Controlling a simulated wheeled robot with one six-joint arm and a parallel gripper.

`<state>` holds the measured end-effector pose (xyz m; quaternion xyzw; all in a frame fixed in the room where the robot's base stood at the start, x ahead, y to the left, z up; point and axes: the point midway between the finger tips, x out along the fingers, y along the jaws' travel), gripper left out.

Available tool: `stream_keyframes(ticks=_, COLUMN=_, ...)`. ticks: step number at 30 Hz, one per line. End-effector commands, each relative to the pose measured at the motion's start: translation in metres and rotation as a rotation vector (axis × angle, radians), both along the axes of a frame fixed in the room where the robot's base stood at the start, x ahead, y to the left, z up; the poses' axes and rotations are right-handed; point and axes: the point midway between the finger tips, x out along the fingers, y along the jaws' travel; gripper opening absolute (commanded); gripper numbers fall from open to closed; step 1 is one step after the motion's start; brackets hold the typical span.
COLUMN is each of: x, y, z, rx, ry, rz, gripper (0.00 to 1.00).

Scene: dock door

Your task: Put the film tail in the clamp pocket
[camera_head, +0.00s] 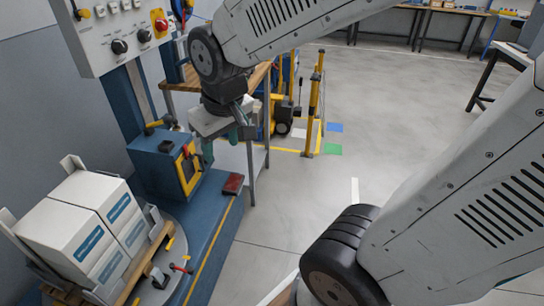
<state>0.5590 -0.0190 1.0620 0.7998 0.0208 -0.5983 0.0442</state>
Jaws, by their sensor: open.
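My gripper (221,144) hangs below my wrist near the blue wrapping machine. Its two teal fingers are apart, and I see nothing between them. One finger is close to the yellow-framed dark opening (187,170) on the front of a blue box; I cannot tell whether they touch. I cannot make out the film tail. Small clamp-like parts with red and yellow handles (180,268) sit on the round grey turntable; I cannot tell which part is the clamp pocket.
White boxes with blue labels (82,222) stand on a wooden pallet on the turntable. A control panel (118,32) rises at the upper left. A dark red block (233,184) lies on the blue base. A yellow post (314,112) stands behind. The grey floor is open to the right.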

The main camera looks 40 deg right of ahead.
Motion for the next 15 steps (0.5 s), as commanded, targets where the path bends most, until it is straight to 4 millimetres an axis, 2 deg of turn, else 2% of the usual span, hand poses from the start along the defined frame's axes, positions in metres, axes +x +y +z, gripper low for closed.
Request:
stream_keyframes(ticks=1, x=-0.024, y=-0.003, z=0.012, rx=0.006, ry=0.016, rz=-0.019, gripper=0.5)
stream_keyframes(ticks=3, x=-0.056, y=-0.006, z=0.021, rx=0.013, ry=0.056, rz=-0.042, gripper=0.5)
stream_keyframes(ticks=6, x=-0.094, y=-0.009, z=0.03, rx=0.023, ry=0.106, rz=-0.067, gripper=0.5)
stream_keyframes(ticks=10, x=-0.126, y=-0.009, z=0.036, rx=0.032, ry=0.151, rz=-0.085, gripper=0.5)
stream_keyframes(ticks=15, x=-0.14, y=-0.012, z=0.037, rx=0.036, ry=0.173, rz=-0.093, gripper=0.5)
